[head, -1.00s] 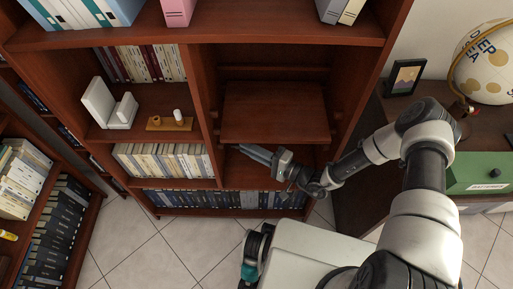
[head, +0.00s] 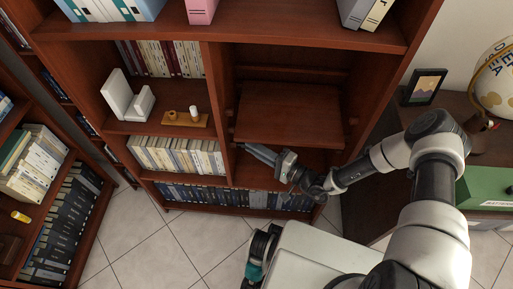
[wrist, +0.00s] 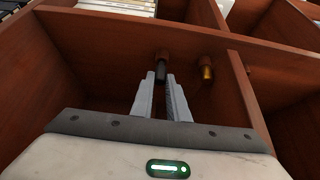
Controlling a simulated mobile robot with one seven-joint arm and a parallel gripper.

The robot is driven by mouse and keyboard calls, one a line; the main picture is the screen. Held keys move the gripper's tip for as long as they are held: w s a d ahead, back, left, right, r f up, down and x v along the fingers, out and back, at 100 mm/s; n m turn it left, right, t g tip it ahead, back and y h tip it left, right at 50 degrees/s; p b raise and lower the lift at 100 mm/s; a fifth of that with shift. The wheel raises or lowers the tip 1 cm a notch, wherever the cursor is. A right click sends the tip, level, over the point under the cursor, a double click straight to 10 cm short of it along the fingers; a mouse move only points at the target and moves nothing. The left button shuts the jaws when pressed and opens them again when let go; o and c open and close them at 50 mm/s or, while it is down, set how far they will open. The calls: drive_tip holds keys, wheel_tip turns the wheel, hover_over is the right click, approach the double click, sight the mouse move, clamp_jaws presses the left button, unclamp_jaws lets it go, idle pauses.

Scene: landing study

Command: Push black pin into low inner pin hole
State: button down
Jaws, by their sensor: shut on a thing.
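The black pin (wrist: 161,71) shows in the wrist view between the tips of my gripper (wrist: 163,82). My gripper's two grey fingers are shut on it. The pin's far end meets a brown, round-looking piece at the wooden panel; how deep it sits in a hole cannot be told. A brass-coloured pin (wrist: 207,71) sticks out of the same panel to the right, apart from my fingers. In the head view my gripper (head: 262,153) reaches left into the bay under the loose-looking shelf board (head: 289,113). The black pin and the holes are hidden there.
The bookcase divider (head: 219,110) stands just left of my fingertips. The shelf board lies close above my gripper. Books (head: 177,154) and a small wooden stand (head: 186,119) fill the left bays. A green box (head: 485,188) sits at the right.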

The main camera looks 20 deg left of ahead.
drive_tip(key=shift+s+a, duration=0.25)
drive_tip(key=shift+a, duration=0.55)
idle(0.5)
drive_tip(key=c, duration=1.6)
unclamp_jaws()
drive_tip(key=shift+c, duration=0.2)
drive_tip(key=p+v, duration=0.2)
drive_tip(key=v, duration=1.5)
drive_tip(key=shift+d, duration=0.25)
drive_tip(key=shift+s, duration=0.1)
